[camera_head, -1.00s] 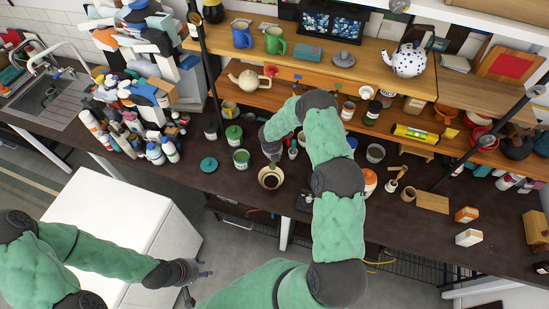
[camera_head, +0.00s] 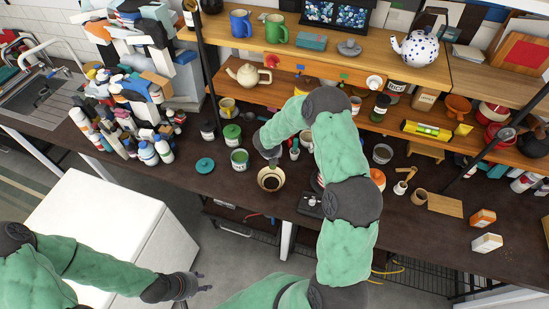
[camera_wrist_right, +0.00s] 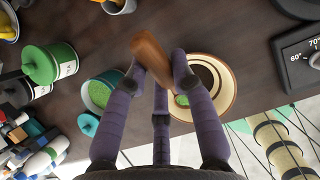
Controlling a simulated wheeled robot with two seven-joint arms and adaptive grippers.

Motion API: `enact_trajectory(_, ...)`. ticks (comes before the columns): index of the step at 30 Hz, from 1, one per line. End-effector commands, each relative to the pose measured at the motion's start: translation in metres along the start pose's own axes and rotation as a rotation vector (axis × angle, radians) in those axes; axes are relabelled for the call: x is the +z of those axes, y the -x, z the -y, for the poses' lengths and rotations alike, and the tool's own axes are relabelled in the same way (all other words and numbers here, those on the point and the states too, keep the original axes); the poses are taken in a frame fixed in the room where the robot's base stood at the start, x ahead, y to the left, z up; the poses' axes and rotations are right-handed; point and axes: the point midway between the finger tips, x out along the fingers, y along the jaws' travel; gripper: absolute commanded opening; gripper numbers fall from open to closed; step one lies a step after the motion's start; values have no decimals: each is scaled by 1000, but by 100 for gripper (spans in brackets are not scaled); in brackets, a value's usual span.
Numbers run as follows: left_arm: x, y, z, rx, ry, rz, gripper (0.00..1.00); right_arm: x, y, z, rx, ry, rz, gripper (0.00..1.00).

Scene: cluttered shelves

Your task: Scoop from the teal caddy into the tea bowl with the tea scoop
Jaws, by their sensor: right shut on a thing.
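The tea bowl (camera_head: 271,185), cream-rimmed with a dark inside, stands near the counter's front edge; it also shows in the right wrist view (camera_wrist_right: 229,90). The open caddy (camera_head: 239,167) with green contents stands left of it, also in the right wrist view (camera_wrist_right: 95,103). A teal lid (camera_head: 205,165) lies on the counter. My right gripper (camera_wrist_right: 160,70) is shut on the brown wooden tea scoop (camera_wrist_right: 150,58), over the bowl's left side. A bit of green shows by its fingertip over the bowl; the scoop's head is mostly hidden. My left gripper (camera_head: 197,284) is open, empty, beside the white cabinet.
A closed green-lidded can (camera_head: 232,135) stands behind the open caddy. A dark scale-like device (camera_head: 309,205) lies right of the bowl. Bottles (camera_head: 150,152) crowd the left, and a shelf with teapots (camera_head: 250,76) runs behind.

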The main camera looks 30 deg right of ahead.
Motion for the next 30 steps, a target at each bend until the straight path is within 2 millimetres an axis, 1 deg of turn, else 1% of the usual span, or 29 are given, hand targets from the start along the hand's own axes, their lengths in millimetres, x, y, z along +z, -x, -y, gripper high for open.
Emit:
enact_trajectory(1,0,-10,3,0,0,0,40,-2,-3,-1,2,1,11,0)
enact_trajectory(30,-4,-103,37,0,0,0,40,-12,3,0,1,0,239,0)
